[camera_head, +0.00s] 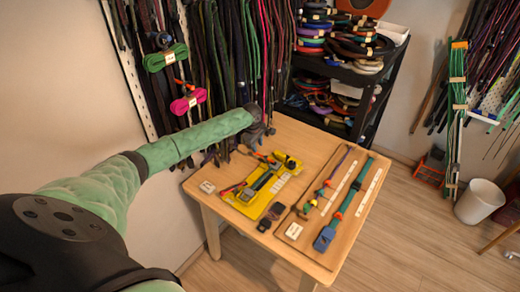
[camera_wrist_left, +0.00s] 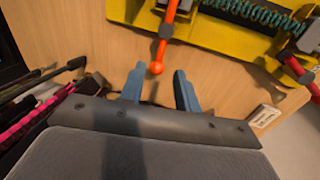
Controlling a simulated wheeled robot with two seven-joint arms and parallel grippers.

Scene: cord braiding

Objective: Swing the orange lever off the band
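The orange lever (camera_wrist_left: 170,20) is a thin rod with a ball end (camera_wrist_left: 156,68), reaching out from the yellow fixture (camera_wrist_left: 200,35) in the left wrist view. My left gripper (camera_wrist_left: 160,76) is open, with its blue fingertips either side of the ball end and nothing visibly pinched. In the head view my left gripper (camera_head: 262,130) is over the table's back edge, behind the yellow fixture (camera_head: 248,209). A teal coiled cord (camera_wrist_left: 250,12) runs along the fixture; I cannot tell whether the lever touches it. My right gripper is out of view.
The wooden table (camera_head: 225,222) also holds a board (camera_head: 293,230) with a cord, a teal strap (camera_head: 345,205) with a blue end, and small dark blocks (camera_head: 268,222). Hanging cords (camera_head: 215,50) and a black shelf (camera_head: 385,85) stand behind the table.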

